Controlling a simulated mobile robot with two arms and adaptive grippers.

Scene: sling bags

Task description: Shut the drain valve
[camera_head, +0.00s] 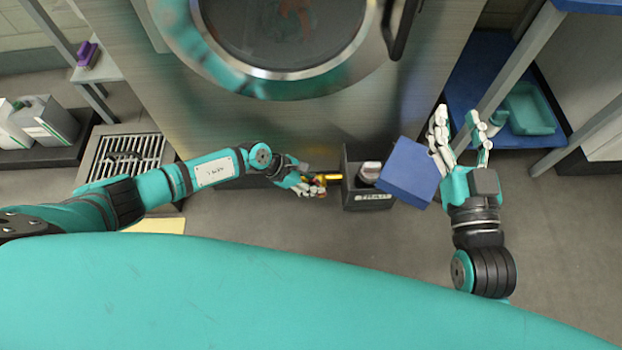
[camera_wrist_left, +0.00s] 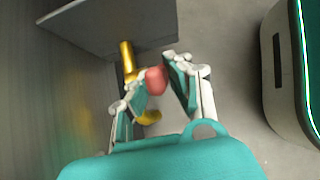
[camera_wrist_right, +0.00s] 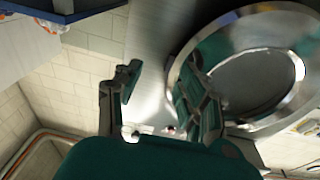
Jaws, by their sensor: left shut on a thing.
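The drain valve (camera_head: 321,178) is a yellow brass fitting sticking out to the left of a dark box low at the machine's front. In the left wrist view its brass pipe (camera_wrist_left: 127,57) comes out of the grey box, with a red handle (camera_wrist_left: 156,80) and a yellow part (camera_wrist_left: 150,117) below it. My left gripper (camera_head: 314,185) is at the valve, its fingers closed on both sides of the red handle; they hide part of it. My right gripper (camera_head: 457,118) is open and empty, raised to the right of a blue panel; its fingers stand apart in its wrist view.
The steel machine (camera_head: 165,85) with a round door fills the back.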

